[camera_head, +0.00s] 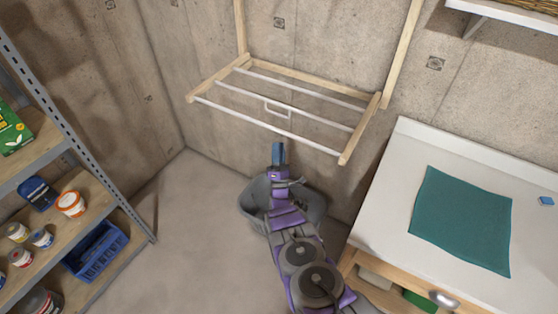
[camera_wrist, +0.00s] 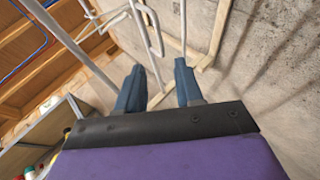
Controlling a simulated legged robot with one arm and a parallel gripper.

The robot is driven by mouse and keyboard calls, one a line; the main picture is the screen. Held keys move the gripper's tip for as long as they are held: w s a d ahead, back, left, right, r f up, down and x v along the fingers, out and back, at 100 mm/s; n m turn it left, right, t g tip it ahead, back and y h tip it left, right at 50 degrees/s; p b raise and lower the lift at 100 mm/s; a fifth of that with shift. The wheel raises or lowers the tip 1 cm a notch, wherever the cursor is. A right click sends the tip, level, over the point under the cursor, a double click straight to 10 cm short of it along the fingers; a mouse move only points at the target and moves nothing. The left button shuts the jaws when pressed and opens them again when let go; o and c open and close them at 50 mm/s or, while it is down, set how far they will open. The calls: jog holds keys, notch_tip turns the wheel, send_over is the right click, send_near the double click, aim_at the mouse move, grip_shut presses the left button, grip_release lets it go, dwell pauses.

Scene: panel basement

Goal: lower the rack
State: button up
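The rack (camera_head: 262,123) is a wooden frame with white rods on the concrete wall. It stands out from the wall, roughly level, between two upright wooden rails. A white loop handle (camera_head: 266,106) sits near the middle of its rods, and the handle also shows in the wrist view (camera_wrist: 160,42). My gripper (camera_head: 278,150) is below and in front of the rack's front rod, apart from the handle. In the wrist view its two blue fingers (camera_wrist: 159,82) are spread with nothing between them, and the handle lies beyond their tips.
A grey tub (camera_head: 255,205) stands on the floor behind my arm. A white-topped counter with a teal cloth (camera_head: 460,220) is at right. A metal shelf with cans and a blue crate (camera_head: 97,250) is at left. A wall shelf (camera_head: 510,12) is at upper right. Floor at left centre is clear.

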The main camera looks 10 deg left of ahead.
jog(key=shift+b+v, duration=1.15)
jog(key=shift+v, duration=0.65)
jog(key=shift+s+r, duration=0.1)
